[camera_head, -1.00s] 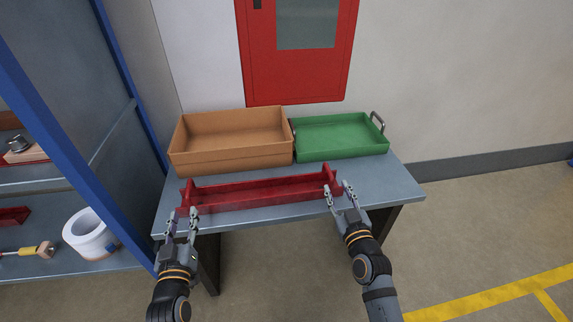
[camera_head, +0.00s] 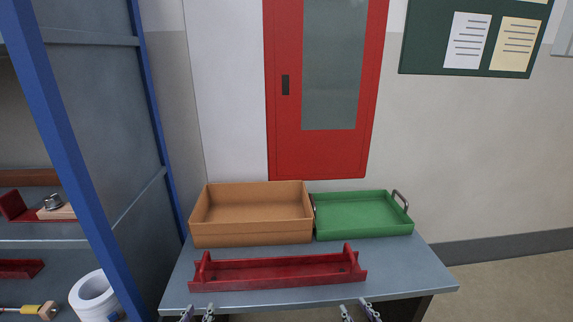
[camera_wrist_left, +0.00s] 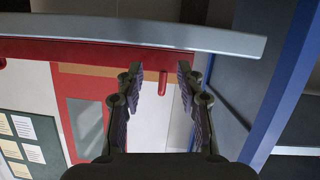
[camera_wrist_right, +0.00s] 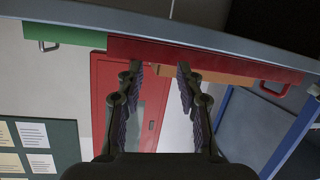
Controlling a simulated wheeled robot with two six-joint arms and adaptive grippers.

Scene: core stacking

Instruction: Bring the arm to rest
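My left gripper (camera_head: 197,313) shows only its fingertips at the bottom edge of the head view, just in front of the table. In the left wrist view its fingers (camera_wrist_left: 160,80) are apart with nothing between them. My right gripper (camera_head: 360,311) also shows only its fingertips at the bottom edge of the head view. In the right wrist view its fingers (camera_wrist_right: 158,80) are apart and empty. A red tray (camera_head: 278,272) lies along the table's front part, beyond both grippers and apart from them. The rest of both arms is out of the head view.
The grey table (camera_head: 425,271) carries an orange-brown box (camera_head: 252,234) and a green tray (camera_head: 365,215) behind the red tray. A blue-framed shelf (camera_head: 48,95) stands at the left, holding a white roll (camera_head: 93,297). A red cabinet (camera_head: 320,155) is on the wall behind.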

